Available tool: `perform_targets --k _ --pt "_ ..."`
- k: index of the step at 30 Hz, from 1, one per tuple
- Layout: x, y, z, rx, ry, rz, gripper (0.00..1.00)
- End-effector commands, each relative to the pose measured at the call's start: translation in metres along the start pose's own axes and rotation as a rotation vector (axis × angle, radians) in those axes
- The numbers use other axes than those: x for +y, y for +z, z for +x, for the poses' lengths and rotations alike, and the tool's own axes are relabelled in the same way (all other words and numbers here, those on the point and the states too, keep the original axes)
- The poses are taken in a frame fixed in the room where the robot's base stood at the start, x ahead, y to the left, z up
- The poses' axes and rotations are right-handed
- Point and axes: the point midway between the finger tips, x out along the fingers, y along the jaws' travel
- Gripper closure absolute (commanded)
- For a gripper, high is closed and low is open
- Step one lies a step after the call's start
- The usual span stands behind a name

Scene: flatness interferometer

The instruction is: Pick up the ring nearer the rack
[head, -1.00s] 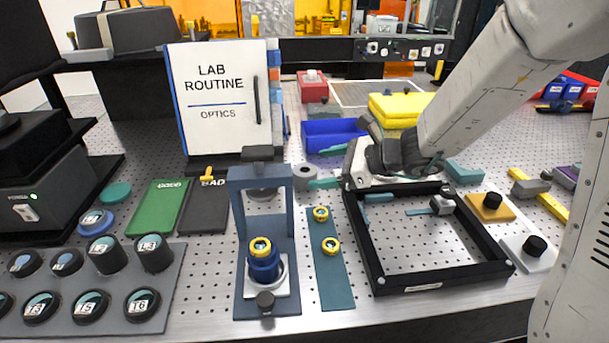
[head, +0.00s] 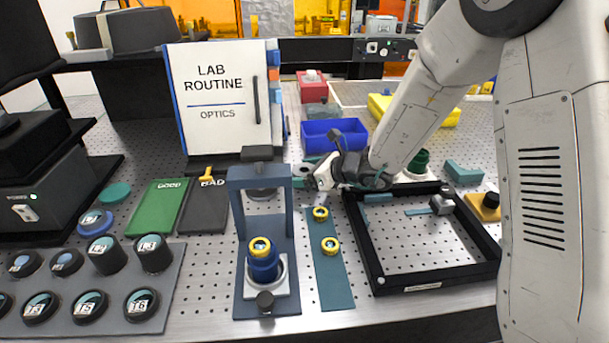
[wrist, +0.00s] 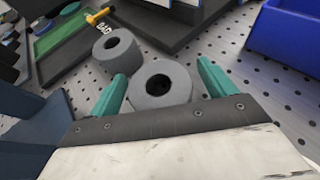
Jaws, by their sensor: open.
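Two thick grey rings with centre holes lie on the perforated bench in the wrist view. The closer ring (wrist: 160,92) sits between the teal fingertips of my gripper (wrist: 161,78), which is open and empty. The other ring (wrist: 118,52) lies just beyond it to the upper left, by the BAD pad. In the head view my gripper (head: 301,172) is low, right of the blue stand, and hides the closer ring. Part of the other ring (head: 262,193) shows through the stand's frame. I cannot tell for sure which item is the rack.
The blue stand (head: 237,235) stands close left of my gripper. A teal strip (head: 335,285) with yellow-rimmed pieces and a black square frame (head: 375,262) lie in front. A blue bin (head: 333,135) is behind. A grey lens holder (head: 175,290) and a green pad (head: 158,205) are left.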

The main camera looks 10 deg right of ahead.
Motion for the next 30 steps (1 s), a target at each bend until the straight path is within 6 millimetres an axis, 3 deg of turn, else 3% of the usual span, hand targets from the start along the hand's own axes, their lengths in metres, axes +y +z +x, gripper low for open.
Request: perform_targets --k 4,9,20,30 --pt "0.000 0.000 -0.001 0.000 0.000 0.000 0.20" --pt "0.000 0.000 -0.001 0.000 0.000 0.000 0.62" --pt "0.000 0.006 -0.003 -0.002 0.000 -0.002 0.63" --pt "0.000 0.066 -0.028 -0.003 -0.001 -0.004 0.63"
